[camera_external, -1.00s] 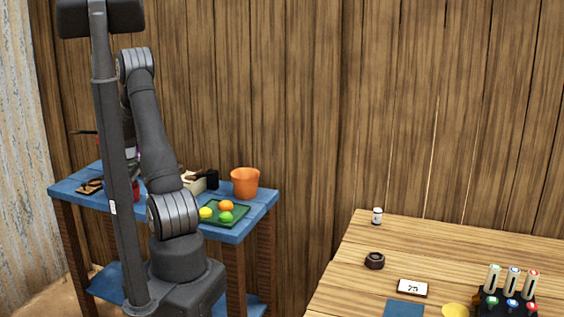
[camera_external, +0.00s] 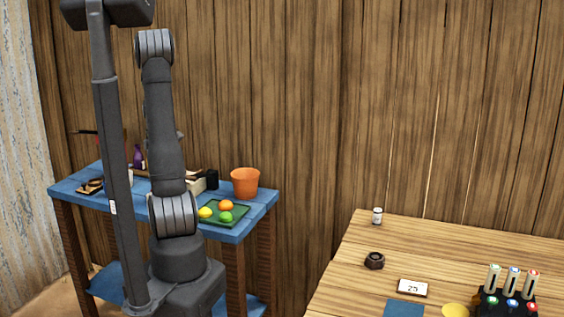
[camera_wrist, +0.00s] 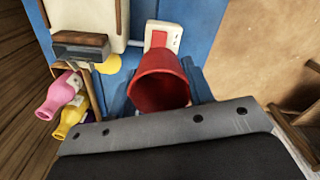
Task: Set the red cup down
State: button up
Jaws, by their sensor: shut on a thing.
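The red cup (camera_wrist: 160,82) is in the middle of the wrist view, its open mouth facing the camera. My gripper (camera_wrist: 163,92) is shut on it, with the grey-blue fingers at its left and right sides. The blue table (camera_wrist: 203,40) lies beyond the cup. The cup's bottom is hidden, so I cannot tell whether it touches the table. In the external view the cup and my gripper are hidden behind my arm and the dark post.
A white device (camera_wrist: 163,36) stands just beyond the cup. Pink (camera_wrist: 57,95) and yellow (camera_wrist: 70,117) bottles are at left, near a wooden block (camera_wrist: 80,45). In the external view, an orange bucket (camera_external: 245,183) and green fruit tray (camera_external: 238,218) occupy the blue table's right end.

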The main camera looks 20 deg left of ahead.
jog(key=w+d+m, duration=0.3)
jog(key=w, duration=0.1)
jog(key=w+d+m, duration=0.3)
jog(key=m, duration=0.1)
jog(key=shift+w+d+r, duration=0.1)
jog(key=shift+w+d, duration=0.25)
jog(key=shift+w, duration=0.05)
jog(key=w+d+m, duration=0.6)
jog(key=d+m, duration=0.3)
jog(key=d, duration=0.3)
jog(key=w+d+m, duration=0.6)
jog(key=d+m, duration=0.3)
jog(key=d, duration=0.3)
jog(key=shift+w+m, duration=0.35)
jog(key=shift+m, duration=0.05)
